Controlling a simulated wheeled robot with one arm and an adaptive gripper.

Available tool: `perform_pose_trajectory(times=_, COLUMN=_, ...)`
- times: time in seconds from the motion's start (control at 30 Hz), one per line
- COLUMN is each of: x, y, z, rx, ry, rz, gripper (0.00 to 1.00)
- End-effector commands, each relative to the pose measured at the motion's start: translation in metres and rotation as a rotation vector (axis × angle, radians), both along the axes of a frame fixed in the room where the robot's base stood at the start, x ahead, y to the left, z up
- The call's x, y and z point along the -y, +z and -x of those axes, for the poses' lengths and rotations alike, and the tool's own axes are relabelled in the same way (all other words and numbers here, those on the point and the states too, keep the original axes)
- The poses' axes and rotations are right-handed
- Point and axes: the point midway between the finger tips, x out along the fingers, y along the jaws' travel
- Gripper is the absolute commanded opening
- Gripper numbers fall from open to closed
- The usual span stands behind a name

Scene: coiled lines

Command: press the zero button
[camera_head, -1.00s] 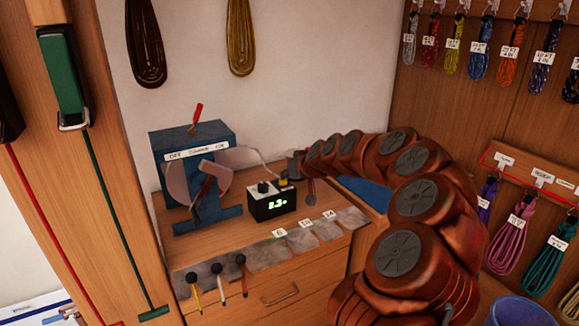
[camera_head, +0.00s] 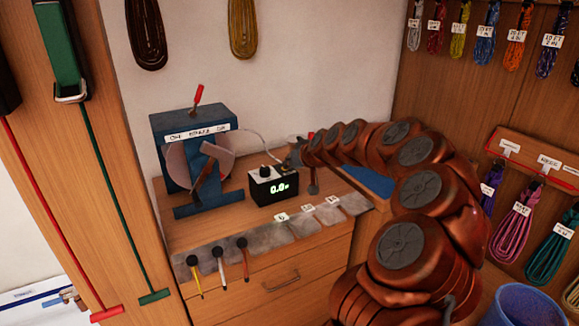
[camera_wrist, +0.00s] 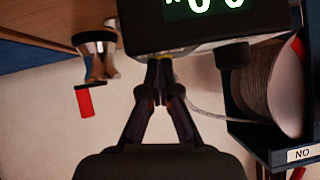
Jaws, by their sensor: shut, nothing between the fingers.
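A small black and white counter box (camera_head: 262,192) stands on the wooden counter, its green display lit with what looks like 0.0. It also shows upside down at the top of the wrist view (camera_wrist: 140,25). A black knob (camera_head: 265,171) sits on its top; it shows in the wrist view too (camera_wrist: 232,55). My gripper (camera_head: 292,163) is at the right part of the box's top. In the wrist view my gripper's fingers (camera_wrist: 160,68) are together, empty, with tips at the box's top face. They hide the yellow button spot; contact itself is hard to see.
A blue winder (camera_head: 190,140) with a spool and red-handled lever stands left of the box. A metal fitting with a red handle (camera_wrist: 86,100) is close beside my gripper. Coiled cords (camera_head: 512,220) hang at right.

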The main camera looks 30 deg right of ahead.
Motion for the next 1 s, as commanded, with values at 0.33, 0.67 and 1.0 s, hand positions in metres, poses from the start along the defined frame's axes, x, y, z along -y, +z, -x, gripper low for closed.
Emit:
perform_pose_trajectory(times=0.33, x=-0.002, y=-0.002, z=0.001, rx=-0.01, ry=0.006, rz=-0.004, gripper=0.0)
perform_pose_trajectory(times=0.67, x=0.004, y=0.041, z=0.005, rx=-0.002, ry=0.003, rz=0.0, gripper=0.0)
perform_pose_trajectory(times=1.0, x=0.006, y=0.069, z=0.045, rx=0.002, ry=0.0, rz=0.002, gripper=0.0)
